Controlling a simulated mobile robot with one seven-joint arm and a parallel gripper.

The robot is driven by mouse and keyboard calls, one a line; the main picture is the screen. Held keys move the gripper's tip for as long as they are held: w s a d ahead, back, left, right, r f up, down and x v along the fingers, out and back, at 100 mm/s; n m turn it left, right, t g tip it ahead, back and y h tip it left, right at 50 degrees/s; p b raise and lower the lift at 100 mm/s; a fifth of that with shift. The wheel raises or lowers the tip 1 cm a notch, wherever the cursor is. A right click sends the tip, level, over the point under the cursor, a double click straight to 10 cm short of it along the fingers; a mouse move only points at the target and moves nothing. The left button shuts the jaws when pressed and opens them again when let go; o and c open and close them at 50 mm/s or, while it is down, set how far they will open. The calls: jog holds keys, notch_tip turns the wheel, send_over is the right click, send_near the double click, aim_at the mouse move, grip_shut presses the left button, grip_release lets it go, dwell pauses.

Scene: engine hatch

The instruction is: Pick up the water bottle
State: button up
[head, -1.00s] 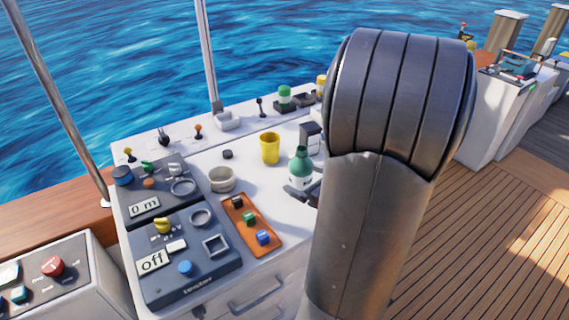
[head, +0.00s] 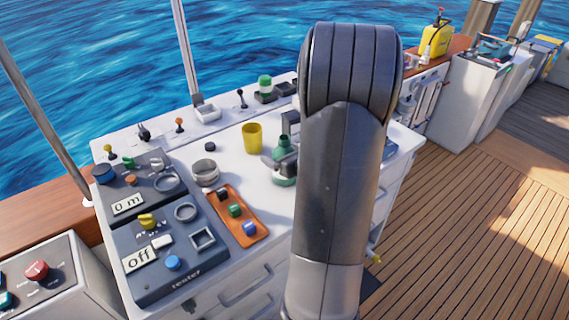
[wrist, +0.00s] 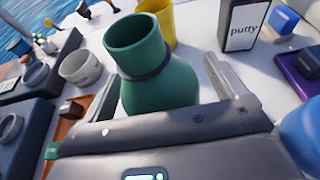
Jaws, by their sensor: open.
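A green bottle (head: 283,176) with an open neck stands upright on the white counter (head: 232,172). It is the likely water bottle, though no label shows in the wrist view. The bottle also fills the upper middle of the wrist view (wrist: 158,88). My gripper (wrist: 163,74) is open, with one finger on each side of the bottle. I cannot tell whether either finger touches it. The bottle's base is hidden behind my gripper body in the wrist view. My arm hides most of my gripper in the head view.
A yellow cup (head: 252,138) stands behind the bottle, and a putty box (wrist: 243,24) stands behind right. A grey ring-shaped cup (head: 205,172) and an orange tray (head: 222,198) lie left. A blue rounded object (wrist: 302,135) is close at the right of the wrist view.

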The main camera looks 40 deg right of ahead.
jog(key=shift+w+f, duration=0.1)
jog(key=shift+w, duration=0.25)
jog(key=shift+c, duration=0.3)
jog(key=c, duration=1.2)
